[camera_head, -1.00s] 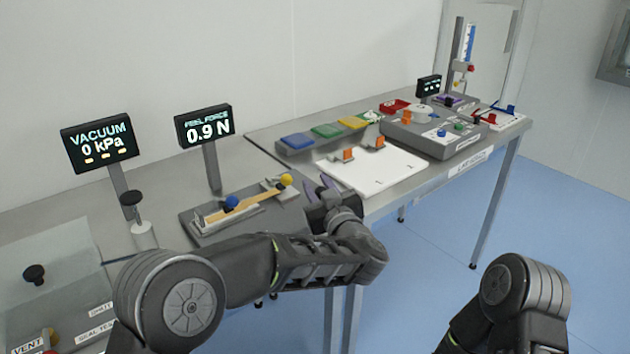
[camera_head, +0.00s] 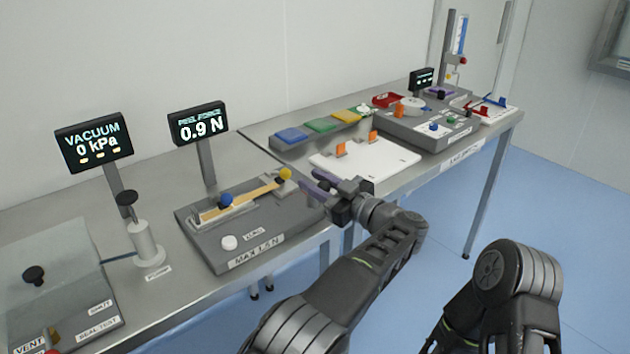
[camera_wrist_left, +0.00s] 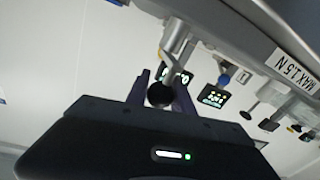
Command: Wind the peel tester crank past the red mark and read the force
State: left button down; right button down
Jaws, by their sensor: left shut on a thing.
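The peel tester (camera_head: 215,257) is a grey base with a tan strip (camera_head: 252,196), a blue knob (camera_head: 226,200), a yellow knob (camera_head: 285,173) and a white button (camera_head: 229,242). Its front label reads MAX 1.5 N. The peel force display (camera_head: 198,122) reads 0.9 N. My left gripper (camera_head: 322,184) is at the tester's right end. In the left wrist view its fingers are shut on a dark round crank knob (camera_wrist_left: 160,95), below a grey crank arm (camera_wrist_left: 172,66). I cannot make out the red mark. My right arm shows at lower right, its gripper out of view.
A vacuum display (camera_head: 94,143) reading 0 kPa, a white pump (camera_head: 145,243) and a seal tester (camera_head: 65,285) stand at left. Beyond the crank are a white board (camera_head: 350,172) with orange clips and another grey device (camera_head: 425,130). Floor in front is clear.

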aim_at(329, 190)
pick_arm(q)
jog(key=shift+a, duration=0.1)
jog(key=c, duration=1.1)
grip_release()
jog(key=shift+w, duration=0.1)
jog(key=v, duration=0.8)
jog(key=shift+w+b, duration=0.1)
jog(key=shift+b, duration=0.3)
jog(key=shift+f, duration=0.1)
